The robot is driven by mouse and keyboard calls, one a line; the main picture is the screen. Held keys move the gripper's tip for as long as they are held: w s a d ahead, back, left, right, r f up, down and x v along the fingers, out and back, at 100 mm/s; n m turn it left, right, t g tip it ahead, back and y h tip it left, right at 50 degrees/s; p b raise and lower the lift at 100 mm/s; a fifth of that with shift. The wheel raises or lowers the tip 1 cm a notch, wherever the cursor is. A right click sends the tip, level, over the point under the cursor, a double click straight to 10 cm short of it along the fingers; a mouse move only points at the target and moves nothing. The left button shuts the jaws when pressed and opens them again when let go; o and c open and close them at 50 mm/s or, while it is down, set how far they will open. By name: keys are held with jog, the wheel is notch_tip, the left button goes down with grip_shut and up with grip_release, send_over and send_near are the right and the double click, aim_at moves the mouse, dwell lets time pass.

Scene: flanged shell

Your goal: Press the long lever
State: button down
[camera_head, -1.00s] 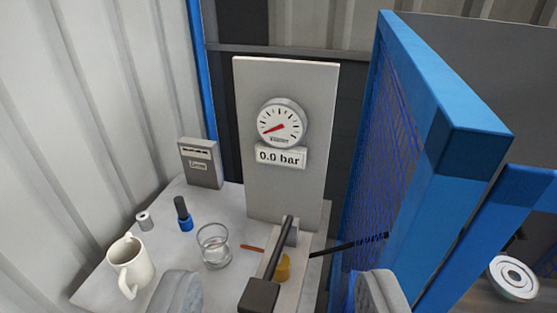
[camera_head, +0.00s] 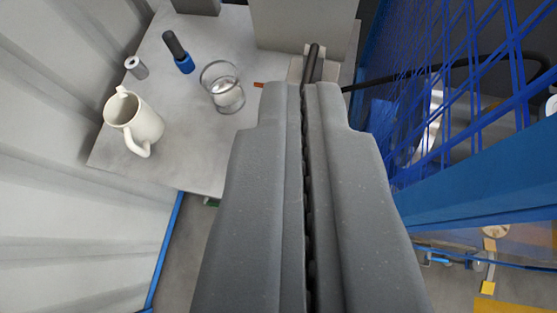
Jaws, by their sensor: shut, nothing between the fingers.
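The long lever (camera_head: 313,62) is a dark bar. Only its far end shows, just beyond my fingertips; the rest of it is hidden behind my gripper. My gripper (camera_head: 305,88) is shut and empty, with its two grey fingers side by side in the middle of the picture. The fingers point at the lever, but I cannot tell whether they touch it. The light mount (camera_head: 293,70) under the lever shows only in part. The panel (camera_head: 300,25) behind it is cut off at the top, and its gauge is out of view.
Blue mesh fencing (camera_head: 465,100) is close on the right. A black hose (camera_head: 410,73) runs towards it.

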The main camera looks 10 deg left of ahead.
jog(key=w+a+f+m+g+p, duration=0.1)
jog(key=w+f+g+p, duration=0.1)
jog(key=f+p, duration=0.4)
jog(key=w+a+f+g+h+p, duration=0.1)
jog(key=w+f+g+p, duration=0.2)
jog(key=f+p, duration=0.3)
notch_tip(320, 180, down, 2)
jog(key=shift+f+m+p, duration=0.15)
jog(key=shift+m+p, duration=0.25)
jog(key=shift+w+d+f, duration=0.1)
jog(key=p+x, duration=0.2)
jog(key=x, duration=0.7)
jog(key=shift+f, duration=0.25)
jog(key=shift+s+f+p, duration=0.2)
jog(key=shift+f+p, duration=0.4)
jog(key=shift+f, duration=0.6)
jog(key=shift+s+f, duration=0.15)
jog(key=shift+f, duration=0.7)
